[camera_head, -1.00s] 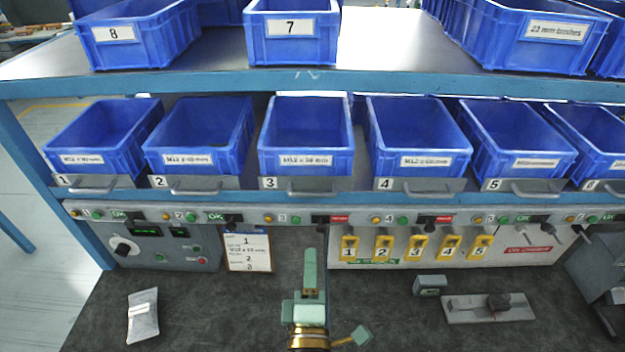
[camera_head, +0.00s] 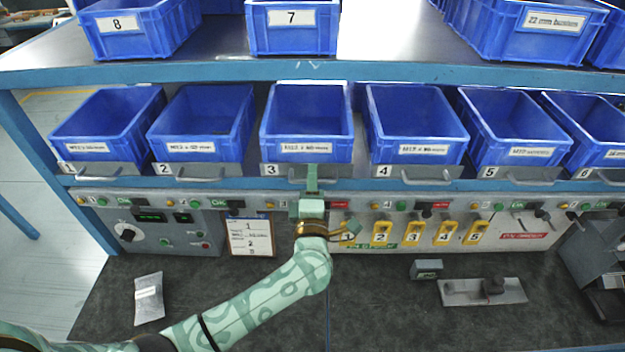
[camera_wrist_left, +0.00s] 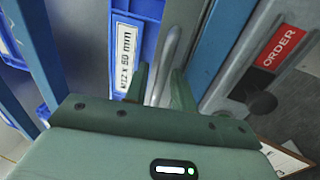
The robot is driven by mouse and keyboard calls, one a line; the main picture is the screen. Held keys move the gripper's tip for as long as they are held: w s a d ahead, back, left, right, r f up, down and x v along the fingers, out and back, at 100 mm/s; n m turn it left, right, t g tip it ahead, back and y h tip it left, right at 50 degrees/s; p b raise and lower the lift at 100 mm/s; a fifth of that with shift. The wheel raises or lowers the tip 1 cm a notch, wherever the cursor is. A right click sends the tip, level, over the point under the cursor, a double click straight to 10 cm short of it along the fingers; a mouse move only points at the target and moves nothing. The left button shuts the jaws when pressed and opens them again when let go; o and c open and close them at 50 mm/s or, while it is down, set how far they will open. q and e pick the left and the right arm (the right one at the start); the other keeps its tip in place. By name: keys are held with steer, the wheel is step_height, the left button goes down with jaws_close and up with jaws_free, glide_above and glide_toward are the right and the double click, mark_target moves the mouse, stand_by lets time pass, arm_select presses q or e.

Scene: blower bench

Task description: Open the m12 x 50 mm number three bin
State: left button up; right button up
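The number three bin (camera_head: 307,122) is a blue open-topped bin in the lower rack row, with a grey front strip marked 3 and a grey bar handle (camera_head: 292,178). Its label (camera_wrist_left: 124,54) reads M12 x 50 mm in the left wrist view. My left gripper (camera_head: 312,172) is at this bin's front and hides part of the handle. In the left wrist view my left gripper's fingers (camera_wrist_left: 161,85) stand apart, with the grey handle (camera_wrist_left: 166,62) showing between them. I cannot tell whether they touch it. My right gripper is not in view.
Bins 2 (camera_head: 203,125) and 4 (camera_head: 418,123) flank bin three closely. A control rail with knobs runs just below the handles. Yellow numbered tags (camera_head: 413,233) hang to the right. A packet (camera_head: 149,298) and a grey plate fixture (camera_head: 482,292) lie on the bench.

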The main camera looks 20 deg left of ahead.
arm_select(q)
steer(key=shift+s, duration=0.1)
jaws_close()
steer(key=r+p+v, duration=0.1)
steer(key=p+v, duration=0.1)
steer(key=v, duration=0.7)
steer(key=r+p+v, duration=0.2)
steer(key=v, duration=0.6)
steer(key=shift+s+d+p, duration=0.25)
steer(key=shift+s+p, duration=0.15)
steer(key=shift+s, duration=0.3)
jaws_free()
